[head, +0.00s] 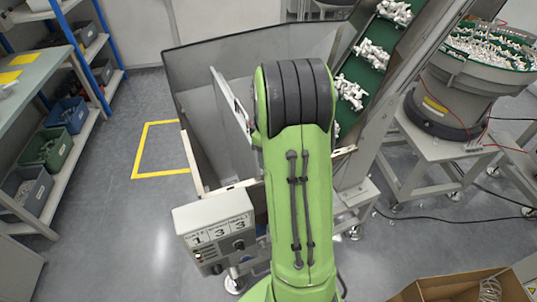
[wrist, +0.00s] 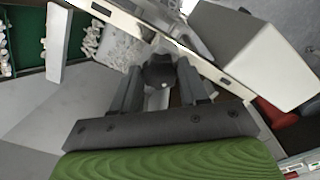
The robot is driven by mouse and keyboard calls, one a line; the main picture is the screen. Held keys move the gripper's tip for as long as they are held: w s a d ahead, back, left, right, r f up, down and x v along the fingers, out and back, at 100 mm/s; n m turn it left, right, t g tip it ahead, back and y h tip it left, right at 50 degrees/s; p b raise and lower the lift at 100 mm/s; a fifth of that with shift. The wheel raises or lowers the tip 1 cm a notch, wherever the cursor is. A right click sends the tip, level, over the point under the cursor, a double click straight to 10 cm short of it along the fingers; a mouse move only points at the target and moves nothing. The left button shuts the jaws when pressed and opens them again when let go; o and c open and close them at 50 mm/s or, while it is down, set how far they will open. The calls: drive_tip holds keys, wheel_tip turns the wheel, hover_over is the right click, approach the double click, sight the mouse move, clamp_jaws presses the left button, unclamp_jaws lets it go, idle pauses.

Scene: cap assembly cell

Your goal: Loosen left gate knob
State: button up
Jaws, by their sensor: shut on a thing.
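A dark, rounded gate knob (wrist: 158,74) sits at the pale metal rim of the hopper in the wrist view. My gripper (wrist: 158,68) is shut on this knob, with one grey finger on each side of it. The frames do not show clearly whether it is the left knob. In the head view my green arm reaches toward the hopper (head: 190,90) and hides the gripper and the knob.
A grey control box (head: 213,228) with number labels stands left of my arm. An inclined conveyor (head: 372,56) carrying white parts rises at the right, beside a round feeder bowl (head: 440,100). Shelves with bins line the left. An open cardboard box (head: 465,289) is at lower right.

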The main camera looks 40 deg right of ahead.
drive_tip(key=o, duration=1.1)
drive_tip(key=shift+c, duration=0.2)
wheel_tip(320, 180, up, 16)
drive_tip(key=p, duration=0.3)
